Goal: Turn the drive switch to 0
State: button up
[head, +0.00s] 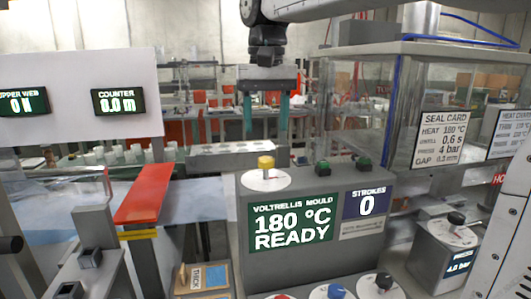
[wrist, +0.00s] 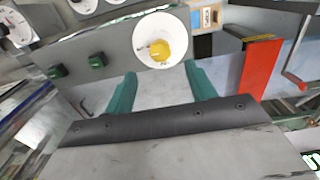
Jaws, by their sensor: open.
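A yellow knob (head: 265,163) sits on a round white dial on top of the grey Voltrellis mould console (head: 290,250). The yellow knob also shows in the wrist view (wrist: 159,50), just beyond the fingertips; its dial marks are too small to read. No label naming a drive switch is legible. My gripper (head: 266,137) has two teal fingers pointing down, spread apart and empty. In the head view it appears above the yellow knob. In the wrist view my gripper (wrist: 160,72) has the knob roughly centred between its fingers, with no visible contact.
Two green buttons (head: 342,165) stand right of the yellow knob. Red, blue and black knobs (head: 335,291) line the console's front. A black knob (head: 456,219) tops the pressure box at right. A clear-walled enclosure (head: 400,110) and a red bar (head: 145,195) flank the console.

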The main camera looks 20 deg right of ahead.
aim_at(266, 158)
notch_tip(266, 158, down, 8)
jog(key=shift+r, duration=0.2)
jog(key=c, duration=1)
